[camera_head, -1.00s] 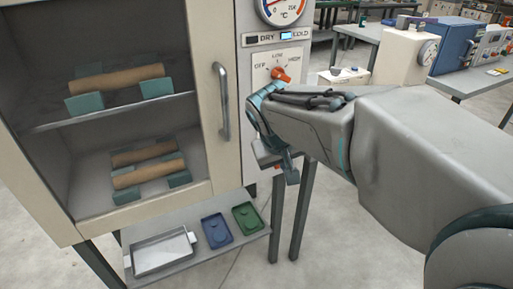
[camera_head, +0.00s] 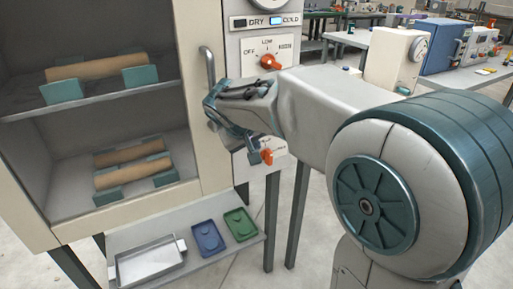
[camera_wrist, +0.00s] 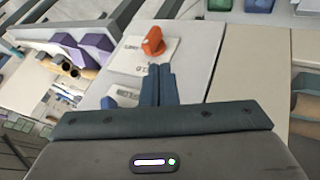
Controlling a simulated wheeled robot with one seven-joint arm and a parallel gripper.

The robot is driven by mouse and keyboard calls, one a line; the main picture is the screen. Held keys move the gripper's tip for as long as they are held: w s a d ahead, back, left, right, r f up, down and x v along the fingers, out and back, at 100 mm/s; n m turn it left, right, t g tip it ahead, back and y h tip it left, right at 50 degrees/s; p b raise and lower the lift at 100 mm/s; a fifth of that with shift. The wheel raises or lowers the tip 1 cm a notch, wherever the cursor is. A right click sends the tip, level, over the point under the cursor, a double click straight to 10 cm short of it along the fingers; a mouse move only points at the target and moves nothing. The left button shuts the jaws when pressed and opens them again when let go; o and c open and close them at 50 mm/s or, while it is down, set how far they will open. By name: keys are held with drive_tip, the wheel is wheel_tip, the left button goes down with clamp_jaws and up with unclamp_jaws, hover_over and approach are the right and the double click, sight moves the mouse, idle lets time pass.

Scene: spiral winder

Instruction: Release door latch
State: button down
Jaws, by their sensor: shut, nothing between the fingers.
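The cabinet door (camera_head: 222,175) is a cream panel frame with an upright metal handle (camera_head: 207,66). An orange-red knob (camera_head: 267,156) on a light plate sits low on the panel right of the door. I take it for the latch; its lettering is too small to read. In the wrist view an orange knob (camera_wrist: 153,42) on a lettered plate stands just beyond my fingertips. My gripper (camera_head: 254,157) is shut and empty, its fingers pointing down close to the left of the low knob. I cannot tell whether they touch. The closed fingers also show in the wrist view (camera_wrist: 158,72).
A selector dial (camera_head: 269,62) with an orange pointer is above my gripper. Rolls (camera_head: 97,68) rest on teal blocks inside the cabinet. A shelf below holds a metal tray (camera_head: 148,262), a blue tray (camera_head: 208,238) and a green tray (camera_head: 239,223). Benches stand behind right.

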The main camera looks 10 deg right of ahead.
sight(261, 153)
drive_tip(key=b+x, duration=0.1)
drive_tip(key=x, duration=0.7)
drive_tip(key=shift+w+d+f, duration=0.1)
drive_tip(key=shift+w+f, duration=0.05)
drive_tip(key=shift+f, duration=0.05)
drive_tip(key=shift+r, duration=0.2)
drive_tip(key=shift+p, duration=0.45)
